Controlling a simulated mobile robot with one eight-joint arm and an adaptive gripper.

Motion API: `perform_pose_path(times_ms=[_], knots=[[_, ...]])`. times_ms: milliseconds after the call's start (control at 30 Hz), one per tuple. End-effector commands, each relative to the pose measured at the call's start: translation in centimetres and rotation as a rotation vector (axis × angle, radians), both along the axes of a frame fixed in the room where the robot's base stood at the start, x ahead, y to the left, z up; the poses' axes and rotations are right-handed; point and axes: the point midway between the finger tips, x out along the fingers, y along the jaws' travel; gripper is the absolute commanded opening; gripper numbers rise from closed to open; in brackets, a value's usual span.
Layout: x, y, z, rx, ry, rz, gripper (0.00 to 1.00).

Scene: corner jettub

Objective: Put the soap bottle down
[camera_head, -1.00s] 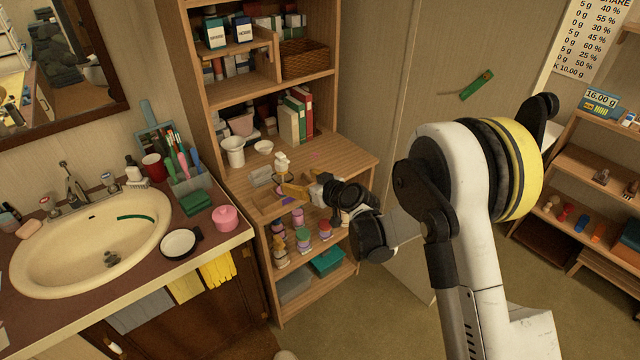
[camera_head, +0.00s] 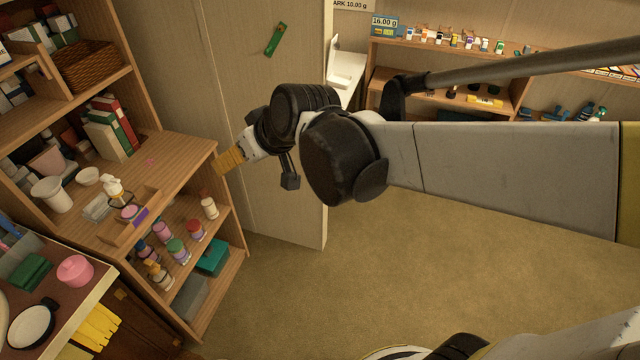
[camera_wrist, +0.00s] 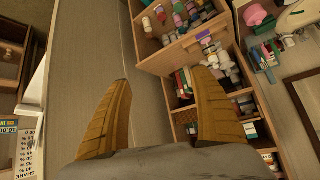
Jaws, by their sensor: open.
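A white pump bottle, which looks like the soap bottle (camera_head: 113,188), stands upright on the wooden unit's worktop (camera_head: 165,160), just behind a small wooden tray with a purple label (camera_head: 130,222). My gripper (camera_head: 228,162) is to the right of the bottle, clear of it, past the worktop's right edge. Its yellow fingers are apart and nothing is between them in the wrist view (camera_wrist: 160,82). The bottle's lower part is partly hidden by what stands in front of it.
A white cup (camera_head: 52,194) and a small white bowl (camera_head: 88,176) stand left of the bottle. Several small bottles fill the shelf below. A wicker basket (camera_head: 88,65) is above. The carpeted floor (camera_head: 300,290) right of the unit is clear.

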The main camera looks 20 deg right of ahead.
Motion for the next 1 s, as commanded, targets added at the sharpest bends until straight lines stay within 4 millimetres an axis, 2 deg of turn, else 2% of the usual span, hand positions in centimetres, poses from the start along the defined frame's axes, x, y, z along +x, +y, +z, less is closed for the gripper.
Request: perform_pose_path(times_ms=[33, 200, 300, 400, 567, 1000], knots=[[-2.6, -2.1, 0.1, -0.014, 0.023, -0.048, 0.73], [-10.2, -7.9, -0.8, -0.058, 0.097, -0.215, 0.73], [-13.5, -10.2, -1.7, -0.078, 0.126, -0.292, 0.73], [-15.6, -11.6, -2.4, -0.09, 0.143, -0.344, 0.73], [-16.8, -12.5, -2.9, -0.098, 0.154, -0.377, 0.73], [-16.7, -12.4, -2.9, -0.097, 0.153, -0.376, 0.73]])
